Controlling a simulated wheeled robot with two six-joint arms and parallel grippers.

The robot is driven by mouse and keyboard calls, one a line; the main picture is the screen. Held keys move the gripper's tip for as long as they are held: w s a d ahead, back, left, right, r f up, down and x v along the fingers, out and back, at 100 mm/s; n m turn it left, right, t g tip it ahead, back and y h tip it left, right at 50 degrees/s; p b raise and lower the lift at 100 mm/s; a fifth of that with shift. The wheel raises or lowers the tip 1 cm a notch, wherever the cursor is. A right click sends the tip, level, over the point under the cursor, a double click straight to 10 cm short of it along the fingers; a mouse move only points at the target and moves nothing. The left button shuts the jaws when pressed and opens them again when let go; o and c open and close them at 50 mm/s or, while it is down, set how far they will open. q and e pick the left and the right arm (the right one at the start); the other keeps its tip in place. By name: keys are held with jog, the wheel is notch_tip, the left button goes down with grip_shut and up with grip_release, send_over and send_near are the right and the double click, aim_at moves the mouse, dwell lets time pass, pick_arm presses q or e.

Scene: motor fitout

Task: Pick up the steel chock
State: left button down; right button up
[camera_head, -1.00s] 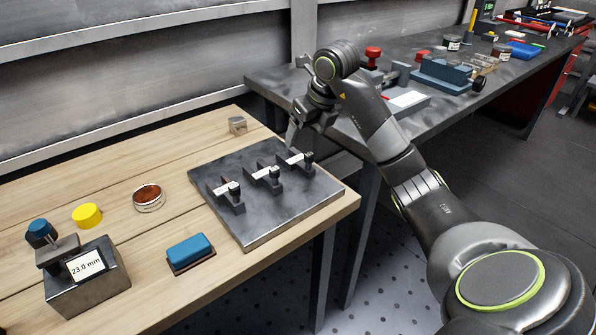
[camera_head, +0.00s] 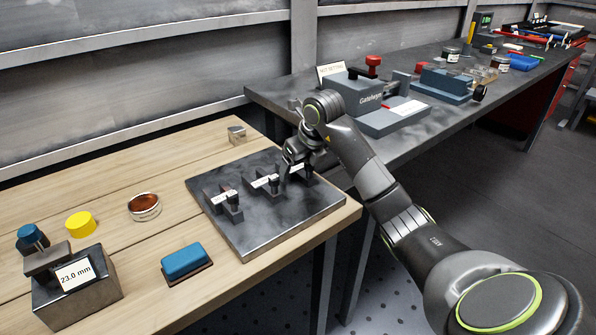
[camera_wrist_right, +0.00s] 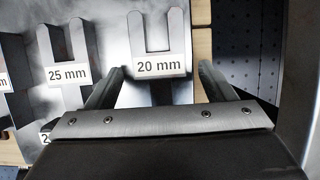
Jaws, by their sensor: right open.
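A small grey metal block with a notched top (camera_head: 236,134), which looks like the steel chock, stands on the wooden bench behind the dark plate. My right gripper (camera_head: 291,172) is open and low over the plate's right end, to the right of and nearer than the block. In the right wrist view my open jaws (camera_wrist_right: 160,82) lie either side of the lower part of a forked piece labelled 20 mm (camera_wrist_right: 159,48). I cannot tell whether they touch it. The block does not show in that view. My left gripper is not in view.
The dark steel plate (camera_head: 275,231) bears labelled forked pieces, including one marked 25 mm (camera_wrist_right: 66,55). Bare wood surrounds the small block.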

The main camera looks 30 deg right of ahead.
aim_at(300, 171)
jog(key=shift+c, duration=0.3)
jog(key=c, duration=1.4)
jog(key=shift+o, duration=0.2)
